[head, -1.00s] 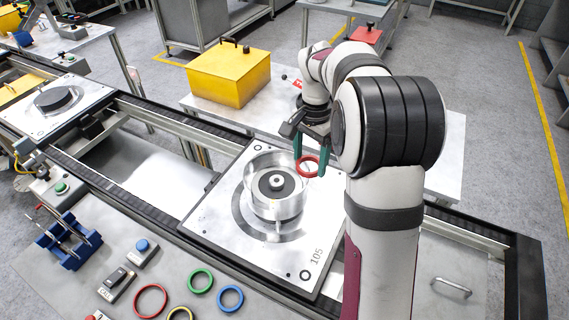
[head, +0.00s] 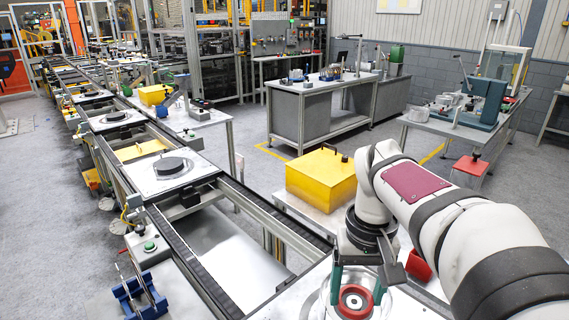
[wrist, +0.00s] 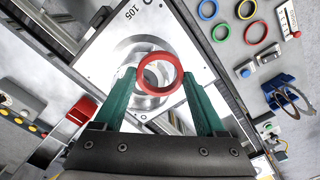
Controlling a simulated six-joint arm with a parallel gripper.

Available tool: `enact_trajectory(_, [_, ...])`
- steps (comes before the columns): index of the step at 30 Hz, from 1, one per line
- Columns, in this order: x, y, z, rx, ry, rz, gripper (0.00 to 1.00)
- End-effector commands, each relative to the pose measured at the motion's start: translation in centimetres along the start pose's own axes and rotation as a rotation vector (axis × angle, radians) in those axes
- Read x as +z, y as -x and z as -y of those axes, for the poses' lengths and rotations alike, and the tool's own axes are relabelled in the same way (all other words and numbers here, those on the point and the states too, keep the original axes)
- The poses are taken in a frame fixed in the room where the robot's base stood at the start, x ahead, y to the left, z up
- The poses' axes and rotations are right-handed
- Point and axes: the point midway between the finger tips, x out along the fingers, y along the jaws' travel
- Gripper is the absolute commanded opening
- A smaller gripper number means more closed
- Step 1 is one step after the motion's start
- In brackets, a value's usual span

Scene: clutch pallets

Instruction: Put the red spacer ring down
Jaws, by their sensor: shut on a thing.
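My gripper (head: 357,289) has two green fingers shut on the red spacer ring (head: 342,303). In the wrist view the ring (wrist: 143,77) lies between the fingertips of my gripper (wrist: 159,76), its opening facing the camera. Behind it is the round silver housing (wrist: 128,52) on the pallet marked 105 (wrist: 104,44). The ring overlaps the housing in both views; I cannot tell the height between them. In the head view the housing (head: 398,305) is partly hidden by my gripper and cut by the bottom edge.
Red, green, blue and yellow rings lie on the grey bench (wrist: 230,58) in the wrist view, beside buttons and a blue rack (wrist: 283,92). Another pallet (head: 150,185) with a black disc is farther along the conveyor.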

Motion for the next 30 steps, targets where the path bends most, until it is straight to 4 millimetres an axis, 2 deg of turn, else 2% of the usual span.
enact_trajectory(4, [-0.2,-0.6,0.8,0.000,0.042,0.004,0.12])
enact_trajectory(7, [-0.8,-2.5,3.1,0.004,0.148,0.008,0.12])
enact_trajectory(12, [-1.5,-7.6,9.6,0.007,0.436,0.011,0.12])
enact_trajectory(15, [-0.9,-10.9,14.0,0.005,0.617,0.011,0.12])
enact_trajectory(18, [0.2,-13.7,17.5,0.002,0.765,0.009,0.12])
enact_trajectory(21, [1.0,-15.3,19.5,0.000,0.852,0.005,0.12])
enact_trajectory(26, [2.1,-17.4,22.6,-0.001,0.897,0.004,0.12])
enact_trajectory(30, [3.3,-20.2,26.9,-0.001,0.895,0.004,0.12])
